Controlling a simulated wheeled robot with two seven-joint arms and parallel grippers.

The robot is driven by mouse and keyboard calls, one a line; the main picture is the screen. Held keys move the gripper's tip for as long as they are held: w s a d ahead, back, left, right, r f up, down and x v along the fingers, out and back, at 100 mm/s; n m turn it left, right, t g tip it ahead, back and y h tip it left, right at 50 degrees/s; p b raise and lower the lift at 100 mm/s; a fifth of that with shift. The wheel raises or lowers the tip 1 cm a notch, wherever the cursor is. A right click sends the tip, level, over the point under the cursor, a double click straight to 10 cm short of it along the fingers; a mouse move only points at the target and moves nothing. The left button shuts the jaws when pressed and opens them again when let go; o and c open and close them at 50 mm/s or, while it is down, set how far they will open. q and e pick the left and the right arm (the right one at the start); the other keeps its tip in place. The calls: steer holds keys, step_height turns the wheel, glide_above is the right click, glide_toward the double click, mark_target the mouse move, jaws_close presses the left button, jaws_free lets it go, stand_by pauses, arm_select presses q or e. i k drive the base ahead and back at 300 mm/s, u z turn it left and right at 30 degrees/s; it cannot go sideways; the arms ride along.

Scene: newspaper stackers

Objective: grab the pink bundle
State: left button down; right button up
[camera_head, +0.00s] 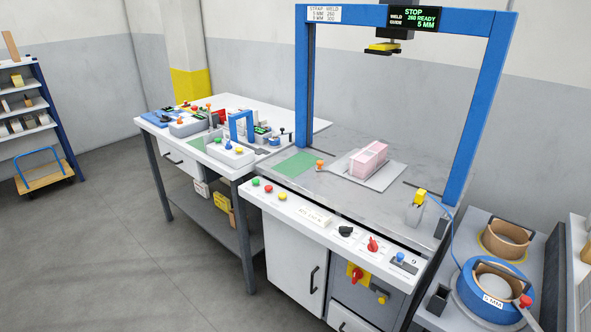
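The pink bundle (369,158) is a small pink block with lighter bands or edges. It sits on a light grey plate (388,180) on the worktop of the strapping machine, under the blue arch (467,110). Nothing is touching it from above. Neither of my grippers shows in the head view.
A green patch (295,164) and an orange knob (319,164) lie left of the plate. A yellow-topped part (419,198) stands at the right front. The control panel (330,220) runs along the front edge. A cluttered white table (290,112) adjoins at left, strap reels (467,290) at right.

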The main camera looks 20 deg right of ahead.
mark_target(361, 164)
steer(key=u, duration=0.6)
steer(key=i, duration=1.9)
steer(key=z, duration=1.7)
steer(key=i, duration=0.65)
steer(key=z, duration=0.65)
